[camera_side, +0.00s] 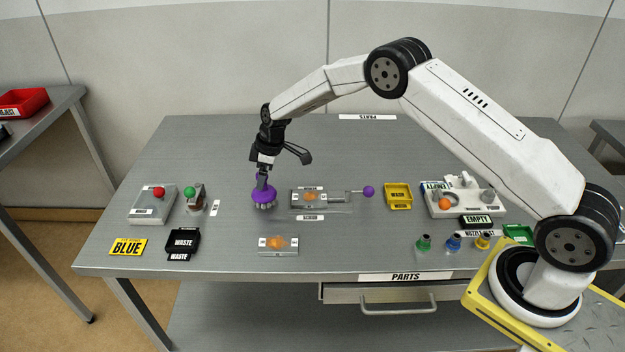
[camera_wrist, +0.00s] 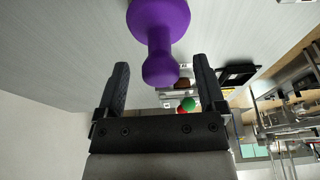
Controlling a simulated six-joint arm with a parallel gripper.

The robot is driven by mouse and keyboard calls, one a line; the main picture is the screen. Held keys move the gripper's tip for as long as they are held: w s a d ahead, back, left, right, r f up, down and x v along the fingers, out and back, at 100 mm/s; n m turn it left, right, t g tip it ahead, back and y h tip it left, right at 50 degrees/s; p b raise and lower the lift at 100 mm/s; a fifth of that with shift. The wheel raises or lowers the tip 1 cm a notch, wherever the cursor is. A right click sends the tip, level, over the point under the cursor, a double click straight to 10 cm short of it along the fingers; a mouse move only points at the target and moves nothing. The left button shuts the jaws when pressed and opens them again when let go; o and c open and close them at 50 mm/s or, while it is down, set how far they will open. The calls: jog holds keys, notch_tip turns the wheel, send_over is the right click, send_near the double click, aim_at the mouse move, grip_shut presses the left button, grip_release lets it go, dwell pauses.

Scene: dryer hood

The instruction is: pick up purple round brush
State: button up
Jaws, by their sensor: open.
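The purple round brush (camera_side: 264,191) stands on the grey table, left of the middle, with its pale bristles down. My gripper (camera_side: 263,178) is directly above it, pointing down, with its fingertips at the brush's top. In the wrist view, the brush (camera_wrist: 160,22) shows a wide purple body and a narrower neck ending in a rounded knob. The knob sits between the two open fingers, with a gap on each side. I see no contact there. In the side view, the fingers partly hide the brush's top.
Right of the brush is a clear fixture (camera_side: 320,199) with a rod ending in a purple ball (camera_side: 369,191). A red-knobbed box (camera_side: 152,204) and a green-knobbed stand (camera_side: 195,199) are left. A black waste bin (camera_side: 182,242) is in front. The table behind is clear.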

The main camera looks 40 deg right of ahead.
jog(key=shift+x, duration=1.5)
jog(key=shift+s, duration=0.1)
grip_shut()
